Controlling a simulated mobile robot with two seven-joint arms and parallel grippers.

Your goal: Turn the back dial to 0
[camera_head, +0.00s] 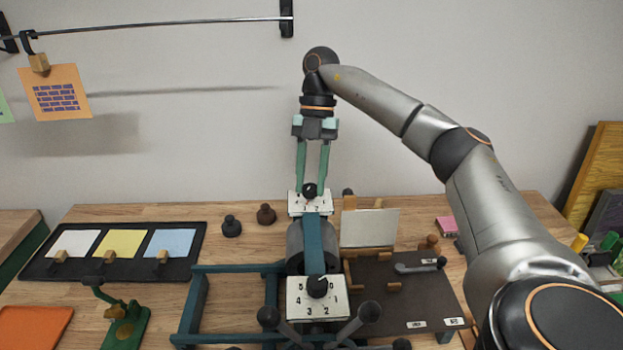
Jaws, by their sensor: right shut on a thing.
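The back dial (310,191) is a small black knob on a white numbered plate (325,208) at the back of the teal machine. My right gripper (311,186) reaches down from above, and its two green fingers are shut on the knob. Parts of the plate's numbers are hidden or too small to read, so the dial's setting cannot be told. A similar front dial (317,287) sits on a larger white plate with numbers around it, nearer to me. My left gripper is not in view.
A teal frame (230,268) and grey drum stand around the dials. A dark board (405,285) with a lever lies to the right. A black tray (190,240) with coloured cards lies left. Two small dark knobbed pieces (266,214) stand left of the back dial.

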